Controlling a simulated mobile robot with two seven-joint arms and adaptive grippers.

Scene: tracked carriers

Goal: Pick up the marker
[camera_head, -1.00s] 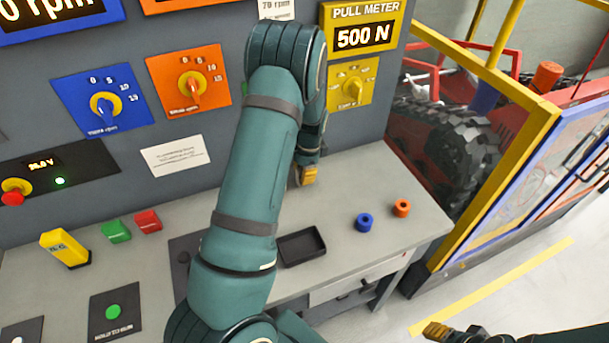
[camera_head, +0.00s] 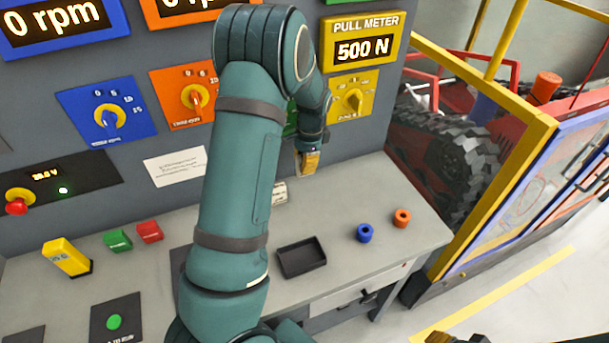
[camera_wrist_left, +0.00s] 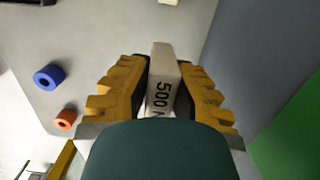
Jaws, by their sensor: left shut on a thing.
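A white block marker printed "500 N" (camera_wrist_left: 162,85) sits between the yellow fingers of my left gripper (camera_wrist_left: 160,88) in the left wrist view. The gripper is shut on it, with a finger on each side. In the head view my left gripper (camera_head: 307,163) hangs in front of the panel, above the back of the bench; the marker is mostly hidden there. Only a small part of my right gripper (camera_head: 452,339) shows at the bottom edge, too little to read its fingers.
Another white printed piece (camera_head: 280,192) is at the back of the bench (camera_head: 350,205), partly behind my arm. A black tray (camera_head: 301,257), a blue ring (camera_head: 365,233) and an orange ring (camera_head: 402,218) are on the bench. A yellow-framed enclosure (camera_head: 497,170) stands right.

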